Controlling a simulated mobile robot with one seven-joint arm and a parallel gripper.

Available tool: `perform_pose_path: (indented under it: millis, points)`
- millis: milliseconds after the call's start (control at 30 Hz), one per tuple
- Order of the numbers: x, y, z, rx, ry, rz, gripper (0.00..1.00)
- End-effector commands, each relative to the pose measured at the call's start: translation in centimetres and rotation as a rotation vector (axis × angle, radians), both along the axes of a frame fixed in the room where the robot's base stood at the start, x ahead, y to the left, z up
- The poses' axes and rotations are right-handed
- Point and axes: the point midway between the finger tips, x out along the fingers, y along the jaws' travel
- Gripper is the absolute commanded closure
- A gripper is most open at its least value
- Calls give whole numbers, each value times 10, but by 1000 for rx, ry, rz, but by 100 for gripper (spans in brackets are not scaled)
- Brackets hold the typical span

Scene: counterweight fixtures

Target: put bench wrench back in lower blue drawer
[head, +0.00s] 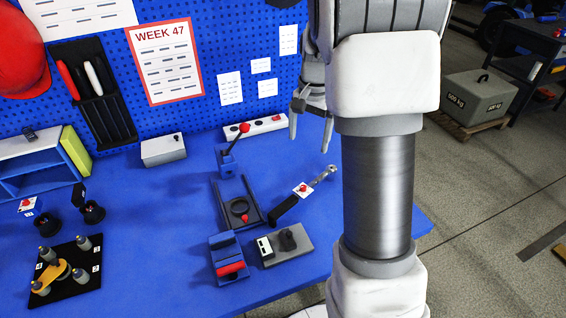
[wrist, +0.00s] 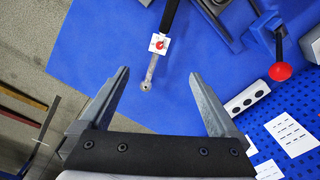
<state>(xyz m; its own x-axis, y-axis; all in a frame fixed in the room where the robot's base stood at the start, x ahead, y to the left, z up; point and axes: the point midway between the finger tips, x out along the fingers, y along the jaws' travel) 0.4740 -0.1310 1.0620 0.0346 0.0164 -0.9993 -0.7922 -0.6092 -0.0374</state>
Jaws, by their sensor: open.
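The bench wrench (head: 291,207) lies on the blue bench top, right of centre in the head view. It has a black handle, a silver shaft and a white tag with a red dot. The wrist view shows its silver end (wrist: 150,70) between my fingertips in the picture, with the handle running up and away. My gripper (head: 309,143) is open and empty, above the bench beyond the wrench. Its two fingers also show in the wrist view (wrist: 160,74). A unit with blue compartments (head: 40,168) stands at the bench's left; I cannot tell which part is the lower drawer.
A power strip (head: 254,127) lies by the blue pegboard. The bench's right edge is close. Bare bench lies left of centre.

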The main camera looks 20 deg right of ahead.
Motion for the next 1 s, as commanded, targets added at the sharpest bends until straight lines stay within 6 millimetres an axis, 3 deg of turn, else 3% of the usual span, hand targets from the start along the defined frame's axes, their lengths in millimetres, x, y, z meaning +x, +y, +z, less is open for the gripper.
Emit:
perform_pose_path:
  millis: [267, 700, 1000]
  points:
    - [6, -7, -28, -2, 22, -34, 3]
    - [7, -5, -117, -2, 21, -32, 3]
    - [8, -3, -140, -1, 20, -31, 3]
